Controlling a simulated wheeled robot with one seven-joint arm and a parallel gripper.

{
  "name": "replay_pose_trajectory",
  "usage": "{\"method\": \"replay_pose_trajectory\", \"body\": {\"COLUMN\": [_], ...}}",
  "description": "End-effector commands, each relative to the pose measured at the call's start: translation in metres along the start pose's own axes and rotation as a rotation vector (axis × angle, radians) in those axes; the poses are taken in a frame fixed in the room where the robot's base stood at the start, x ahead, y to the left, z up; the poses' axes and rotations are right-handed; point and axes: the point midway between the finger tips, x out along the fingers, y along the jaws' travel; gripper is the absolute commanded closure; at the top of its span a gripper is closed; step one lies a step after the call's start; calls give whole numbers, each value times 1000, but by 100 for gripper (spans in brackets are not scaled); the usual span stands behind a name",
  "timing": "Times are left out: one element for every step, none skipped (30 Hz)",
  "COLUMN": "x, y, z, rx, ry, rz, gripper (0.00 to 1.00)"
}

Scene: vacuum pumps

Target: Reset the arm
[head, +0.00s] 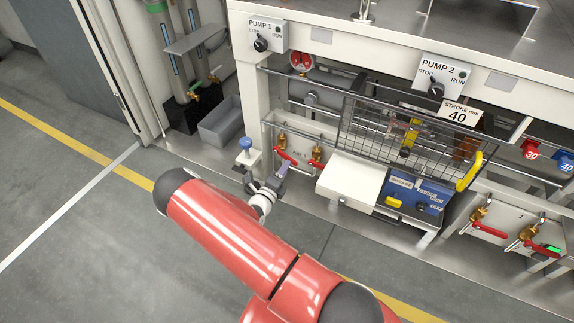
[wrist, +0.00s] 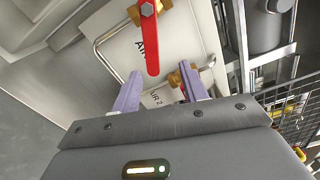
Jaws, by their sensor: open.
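My arm reaches from the bottom of the head view toward the left end of the pump bench. My gripper (head: 281,172) is beside the two small valves on the left panel. In the wrist view my gripper (wrist: 160,84) is open, with its two purple fingers apart and nothing held between them. A red valve handle (wrist: 150,40) points down toward the gap between the fingers; contact cannot be told. The same red handle (head: 284,156) shows in the head view. A second brass valve (wrist: 176,79) lies near the right finger, partly hidden.
A blue-topped knob (head: 245,144) stands just left of the gripper. A wire mesh guard (head: 352,124), a white block (head: 352,183) and a blue box (head: 428,194) are to the right. A grey bin (head: 221,122) stands behind. The floor (head: 90,240) at left is clear.

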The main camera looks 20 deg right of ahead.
Motion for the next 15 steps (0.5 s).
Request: {"method": "replay_pose_trajectory", "body": {"x": [-5,-7,-10,-11,-12,-13,-14,-14,-14,-14,-14,-14,-14,-14,-13], "y": [-1,-1,-1,-1,-1,0,0,0,0,0,0,0,0,0,0], "z": [0,0,0,0,0,0,0,0,-1,-1,-1,-1,-1,-1,-1], "rx": [-1,-1,-1,-1,-1,-1,-1,-1,-1,-1,-1,0,0,0,0], "ry": [-1,0,1,1,1,1,1,1,1,1,1,1,1,1,1], "rz": [1,0,0,0,0,0,0,0,0,0,0,0,0,0,0], "gripper": [56,56,56,56,56,56,56,56,56,56,56,56,56,56,56]}}
